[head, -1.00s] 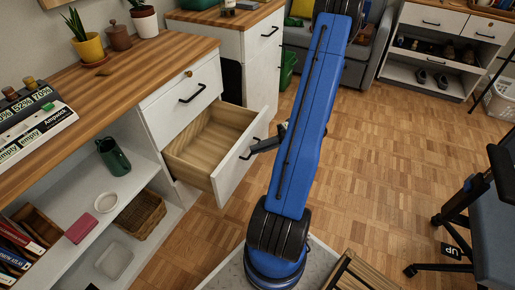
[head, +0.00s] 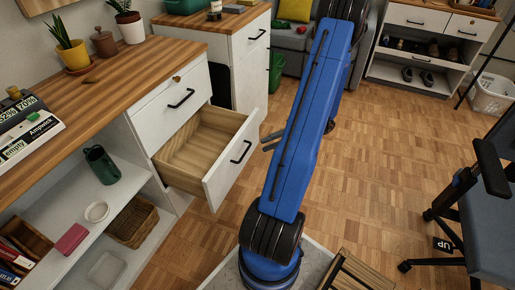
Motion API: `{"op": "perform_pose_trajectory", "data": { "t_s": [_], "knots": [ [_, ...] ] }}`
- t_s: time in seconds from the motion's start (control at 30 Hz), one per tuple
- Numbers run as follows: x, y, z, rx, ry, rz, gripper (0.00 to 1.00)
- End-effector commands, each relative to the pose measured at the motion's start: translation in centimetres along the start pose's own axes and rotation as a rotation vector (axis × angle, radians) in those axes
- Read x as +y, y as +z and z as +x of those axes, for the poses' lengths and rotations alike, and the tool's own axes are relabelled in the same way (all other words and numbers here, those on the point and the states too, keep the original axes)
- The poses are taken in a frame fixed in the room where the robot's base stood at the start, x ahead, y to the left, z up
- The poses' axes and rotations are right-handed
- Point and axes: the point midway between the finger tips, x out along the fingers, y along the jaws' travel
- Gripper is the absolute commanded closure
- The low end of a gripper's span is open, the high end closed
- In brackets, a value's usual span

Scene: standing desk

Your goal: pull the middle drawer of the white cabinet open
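The white cabinet (head: 139,122) stands at the left under a wooden top. Its top drawer (head: 170,108) is closed, with a lock and a black handle. The drawer below it, the middle drawer (head: 229,168), stands pulled out, and its bare wooden inside shows. Its black handle (head: 240,152) is on the white front. My gripper (head: 268,142) is to the right of that handle, apart from it. Its two dark fingers are spread with nothing between them. The rest of the gripper is hidden behind my blue arm. The cabinet's part below the open drawer is mostly hidden.
Open shelves at the left hold a green jug (head: 102,165), a basket (head: 133,222) and books. A second white cabinet (head: 248,72) stands behind. A blue-grey chair (head: 486,215) is at the right. The parquet floor (head: 372,190) between is largely clear.

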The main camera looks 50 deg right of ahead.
Motion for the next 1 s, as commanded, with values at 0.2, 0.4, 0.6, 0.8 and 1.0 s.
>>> {"op": "perform_pose_trajectory", "data": {
  "t_s": [0.2, 0.4, 0.6, 0.8, 1.0],
  "knots": [
    [-0.1, 0.0, -4.4, -0.003, 0.000, -0.001, 0.73],
    [-0.1, 0.1, -7.3, -0.003, 0.000, -0.001, 0.73],
    [-0.1, 0.0, -8.6, -0.001, 0.000, 0.000, 0.73],
    [0.0, 0.0, -8.7, 0.000, 0.000, 0.000, 0.73],
    [0.0, 0.0, -8.7, -0.001, 0.000, 0.000, 0.73]
  ]
}}
